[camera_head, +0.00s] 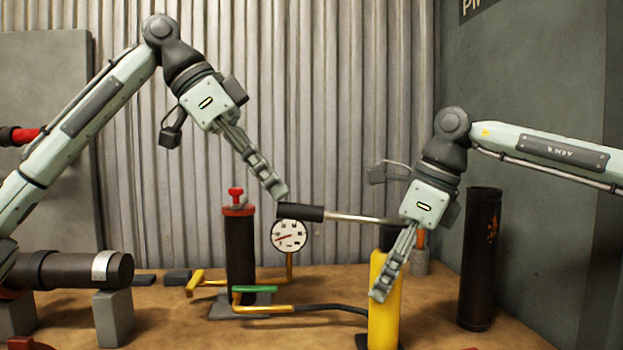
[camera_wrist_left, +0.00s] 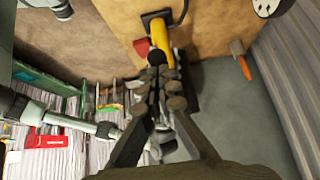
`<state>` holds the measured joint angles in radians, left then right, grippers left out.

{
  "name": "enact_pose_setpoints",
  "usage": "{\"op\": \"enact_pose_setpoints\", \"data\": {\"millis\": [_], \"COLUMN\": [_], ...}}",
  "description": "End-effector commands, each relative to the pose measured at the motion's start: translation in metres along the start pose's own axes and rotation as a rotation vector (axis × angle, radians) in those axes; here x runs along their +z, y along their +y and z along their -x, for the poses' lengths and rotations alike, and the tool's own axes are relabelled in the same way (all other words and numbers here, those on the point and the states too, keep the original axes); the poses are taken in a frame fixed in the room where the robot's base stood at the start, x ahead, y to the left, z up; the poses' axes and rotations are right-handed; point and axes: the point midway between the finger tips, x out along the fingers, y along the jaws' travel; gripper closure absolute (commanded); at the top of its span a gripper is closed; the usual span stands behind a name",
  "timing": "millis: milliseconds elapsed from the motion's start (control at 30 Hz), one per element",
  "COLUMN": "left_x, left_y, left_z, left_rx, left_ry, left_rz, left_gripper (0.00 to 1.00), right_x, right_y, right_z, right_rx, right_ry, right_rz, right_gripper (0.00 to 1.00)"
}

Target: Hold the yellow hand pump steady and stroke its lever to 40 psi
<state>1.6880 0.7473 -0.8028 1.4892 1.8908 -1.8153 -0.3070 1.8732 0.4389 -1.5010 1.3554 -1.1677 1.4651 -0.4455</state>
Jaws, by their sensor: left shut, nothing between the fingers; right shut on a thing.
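The yellow hand pump (camera_head: 384,325) stands upright at the right of the bench. Its lever (camera_head: 360,218) sticks out left, nearly level, ending in a black grip (camera_head: 302,213). My right gripper (camera_head: 378,294) is shut on the pump's yellow body. My left gripper (camera_head: 279,194) is shut and empty, its tips at the left end of the black grip; I cannot tell whether they touch it. The left wrist view shows its closed fingers (camera_wrist_left: 157,62) in front of a yellow part (camera_wrist_left: 158,38), probably the pump. The round gauge (camera_head: 289,235) has a red needle pointing left; its figures are too small to read.
A dark cylinder with a red top (camera_head: 240,250) stands behind the gauge's left. A black hose (camera_head: 330,308) runs to the pump. A dark rusty pipe (camera_head: 481,258) stands at right, a horizontal black pipe (camera_head: 75,270) at left. An orange-handled brush (camera_wrist_left: 240,58) lies right in the wrist view.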

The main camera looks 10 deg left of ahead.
Motion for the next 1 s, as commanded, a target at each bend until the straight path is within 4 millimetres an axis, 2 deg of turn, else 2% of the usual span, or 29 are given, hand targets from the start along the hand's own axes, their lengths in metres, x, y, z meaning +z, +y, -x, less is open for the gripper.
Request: {"op": "enact_pose_setpoints", "data": {"millis": [167,500,700,1000], "left_x": [0.000,0.000,0.000,0.000], "left_y": [0.000,0.000,0.000,0.000], "left_z": [0.026,0.099,0.115,0.118], "left_rx": [-0.002,-0.003,-0.002,0.000], "left_ry": [0.002,0.001,-0.001,0.000], "left_rz": [0.000,0.001,0.001,0.001], "left_gripper": [1.00,1.00,1.00,1.00], "right_x": [0.001,0.000,0.000,0.000], "right_y": [-0.001,-0.001,-0.001,-0.001], "right_z": [0.001,0.001,0.001,0.001], "right_rx": [-0.002,-0.002,-0.002,-0.003], "right_ry": [-0.003,-0.002,-0.001,-0.001], "right_rz": [-0.001,-0.001,-0.001,-0.001], "right_gripper": [1.00,1.00,1.00,1.00]}}
